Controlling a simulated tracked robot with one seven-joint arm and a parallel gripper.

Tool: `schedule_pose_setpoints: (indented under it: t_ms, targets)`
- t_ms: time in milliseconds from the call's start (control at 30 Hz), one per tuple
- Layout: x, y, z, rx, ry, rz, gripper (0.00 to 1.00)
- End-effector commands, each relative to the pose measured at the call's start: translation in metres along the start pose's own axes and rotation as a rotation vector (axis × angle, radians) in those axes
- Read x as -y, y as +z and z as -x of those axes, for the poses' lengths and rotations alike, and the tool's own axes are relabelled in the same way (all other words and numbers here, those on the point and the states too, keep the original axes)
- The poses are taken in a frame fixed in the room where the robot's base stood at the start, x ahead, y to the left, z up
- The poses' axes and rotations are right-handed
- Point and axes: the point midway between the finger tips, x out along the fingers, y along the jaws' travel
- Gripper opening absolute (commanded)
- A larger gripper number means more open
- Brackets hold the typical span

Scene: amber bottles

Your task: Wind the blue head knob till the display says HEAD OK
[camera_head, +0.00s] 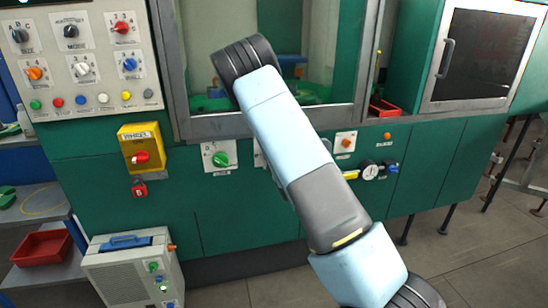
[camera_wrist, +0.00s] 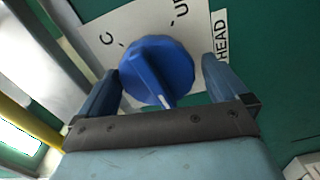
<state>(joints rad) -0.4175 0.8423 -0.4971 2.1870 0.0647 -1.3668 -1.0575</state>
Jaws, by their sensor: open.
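In the wrist view the blue head knob (camera_wrist: 155,68) sits on a white plate (camera_wrist: 132,22) marked HEAD, with parts of other lettering along its top. Its ridge runs from upper left to lower right, with a white mark at the lower end. My gripper (camera_wrist: 160,72) is open, with one finger on each side of the knob. Whether the fingers touch it I cannot tell. In the head view my own arm hides my gripper, and I cannot make out the head knob there. No readable HEAD OK display shows.
A yellow box with a red knob (camera_head: 141,157) and a panel of several knobs (camera_head: 84,48) are at the left. In the wrist view a yellow bar (camera_wrist: 30,122) runs at the left.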

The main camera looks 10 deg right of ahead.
Motion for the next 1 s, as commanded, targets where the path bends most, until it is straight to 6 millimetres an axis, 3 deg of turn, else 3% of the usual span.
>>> schedule_pose_setpoints:
  t_ms: [600, 800, 1000]
  targets:
    - [0.002, -0.001, 0.110, -0.001, -0.004, 0.000, 1.00]
    - [0.002, -0.001, 0.125, -0.002, -0.003, 0.000, 1.00]
    - [0.002, -0.001, 0.127, -0.002, -0.003, 0.000, 1.00]
